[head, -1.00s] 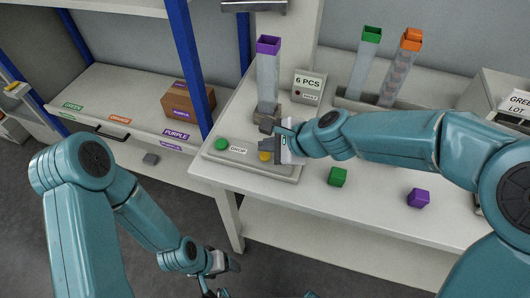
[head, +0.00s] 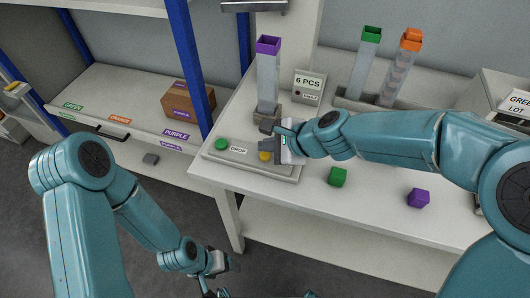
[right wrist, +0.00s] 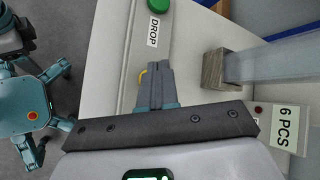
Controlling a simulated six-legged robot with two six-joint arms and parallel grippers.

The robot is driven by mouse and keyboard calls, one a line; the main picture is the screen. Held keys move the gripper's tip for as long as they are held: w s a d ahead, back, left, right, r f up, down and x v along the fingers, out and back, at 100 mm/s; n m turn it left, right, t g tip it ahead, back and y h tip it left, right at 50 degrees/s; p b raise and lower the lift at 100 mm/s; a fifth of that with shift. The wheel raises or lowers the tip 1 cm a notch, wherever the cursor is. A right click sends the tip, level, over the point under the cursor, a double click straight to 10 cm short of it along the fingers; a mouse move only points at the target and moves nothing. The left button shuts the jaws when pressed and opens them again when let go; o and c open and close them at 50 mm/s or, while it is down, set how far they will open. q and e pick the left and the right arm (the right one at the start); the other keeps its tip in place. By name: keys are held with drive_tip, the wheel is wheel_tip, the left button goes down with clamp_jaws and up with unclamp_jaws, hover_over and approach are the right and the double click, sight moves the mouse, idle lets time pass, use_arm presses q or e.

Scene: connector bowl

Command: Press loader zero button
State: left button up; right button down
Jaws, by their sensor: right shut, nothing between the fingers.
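The loader's flat control panel (head: 250,160) lies at the table's left front edge. It has a green button (head: 222,143) labelled DROP and a yellow button (head: 264,156) to its right. Any label by the yellow button is hidden. My right gripper (head: 266,145) is shut and empty, right over the yellow button in the head view. In the right wrist view its closed fingertips (right wrist: 158,67) cover most of the yellow button (right wrist: 143,73); I cannot tell if they touch it. My left gripper (head: 220,264) hangs low by the floor, its jaws unclear.
A purple-topped tube (head: 267,75) stands just behind the panel, with a 6 PCS box (head: 309,86) beside it. Green (head: 338,176) and purple (head: 418,197) cubes lie on the table. A blue post (head: 190,65) stands left. Green-topped (head: 366,60) and orange-topped (head: 402,65) tubes stand behind.

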sight(268, 157)
drive_tip(key=shift+f, duration=0.15)
drive_tip(key=shift+f+b, duration=0.3)
drive_tip(key=shift+b, duration=0.1)
drive_tip(key=shift+f+b, duration=0.5)
drive_tip(key=shift+b, duration=0.05)
idle(0.5)
idle(0.3)
drive_tip(key=shift+r+p, duration=0.95)
wheel_tip(268, 157, up, 5)
drive_tip(key=p, duration=0.5)
drive_tip(key=shift+r, duration=0.1)
